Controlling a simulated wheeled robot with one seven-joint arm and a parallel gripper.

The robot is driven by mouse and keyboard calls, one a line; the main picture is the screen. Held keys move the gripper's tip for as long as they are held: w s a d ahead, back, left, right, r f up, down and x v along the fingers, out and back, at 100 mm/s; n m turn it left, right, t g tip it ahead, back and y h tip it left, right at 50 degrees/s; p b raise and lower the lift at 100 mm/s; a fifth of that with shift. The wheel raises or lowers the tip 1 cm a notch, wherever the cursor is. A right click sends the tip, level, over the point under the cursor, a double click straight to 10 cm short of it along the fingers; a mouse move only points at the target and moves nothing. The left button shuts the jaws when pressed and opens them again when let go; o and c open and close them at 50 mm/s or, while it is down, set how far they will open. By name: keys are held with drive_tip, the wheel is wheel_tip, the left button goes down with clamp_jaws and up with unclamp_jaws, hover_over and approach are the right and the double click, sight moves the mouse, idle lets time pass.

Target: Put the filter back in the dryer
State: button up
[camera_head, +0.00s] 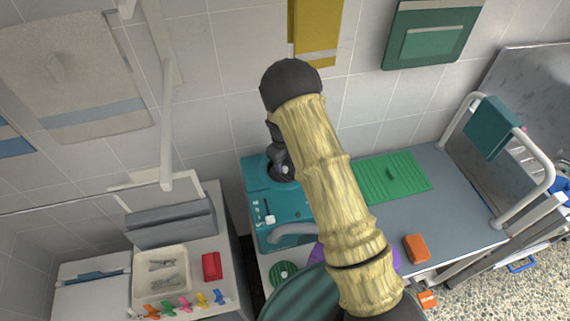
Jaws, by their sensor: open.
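The teal machine (258,195), which looks like the dryer, stands against the tiled wall with a small control panel and a grey curved handle (292,231). My gripper (284,172) is over its back part, small and dark in view, and open. I see nothing between its fingers. A round green disc with a dark pattern (283,273) lies in front of the machine and may be the filter; I cannot be sure. My arm hides the machine's right side and part of a purple thing (314,256).
A grey counter (445,200) on the right holds a ribbed green mat (375,182) and an orange block (417,248). A white rail (540,190) carries a teal towel (492,128). On the left are a cream tray (148,290), a red box (211,266) and several coloured clips.

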wheel_tip(320, 180, up, 10)
drive_tip(key=b, duration=0.1)
drive_tip(key=shift+s+a+r+b, duration=0.25)
drive_tip(key=shift+b, duration=0.05)
idle(0.9)
